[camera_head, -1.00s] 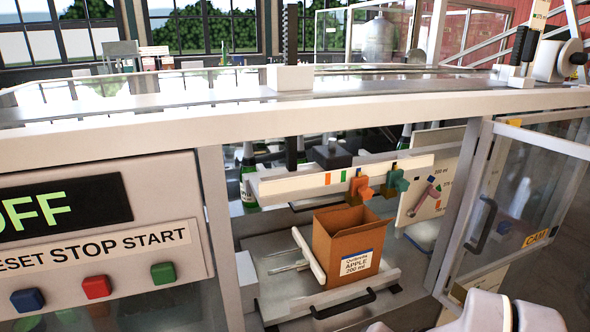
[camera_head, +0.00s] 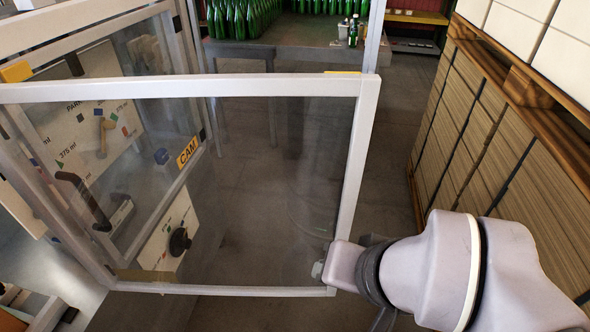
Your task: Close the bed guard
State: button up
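The guard I take to be the bed guard is a clear panel in a pale frame (camera_head: 361,150). It spans the left and middle of the head view, standing out over the floor. A black handle (camera_head: 82,198) shows at its left; I cannot tell which panel bears it. My arm enters from the lower right. Its end, with my gripper (camera_head: 322,268), is at the panel's lower right corner, close to or touching the frame. The fingers are too small and partly hidden to show whether they are open or shut.
Through the glass show a yellow CAM label (camera_head: 188,152) and a black knob (camera_head: 180,241). Stacked cartons on a wooden pallet (camera_head: 520,80) stand close on the right. Green bottles (camera_head: 240,20) stand on a table behind. The floor (camera_head: 392,150) between panel and cartons is clear.

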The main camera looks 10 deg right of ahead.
aim_at(366, 87)
jog(key=i+l, duration=0.85)
jog(key=i+u, duration=0.15)
jog(key=u, duration=0.3)
jog(key=i+l+u, duration=0.1)
jog(key=u, duration=0.35)
jog(key=i+l+u, duration=0.15)
jog(key=u, duration=0.25)
jog(key=i+l+u, duration=0.15)
jog(key=u, duration=0.3)
jog(key=i+l+u, duration=0.15)
jog(key=u, duration=0.3)
jog(key=l+u, duration=0.3)
jog(key=u, duration=0.15)
jog(key=l+u, duration=0.25)
jog(key=u, duration=0.2)
jog(key=l+u, duration=0.2)
jog(key=u, duration=0.2)
jog(key=i+l+u, duration=0.1)
jog(key=u, duration=0.3)
jog(key=k+z, duration=0.75)
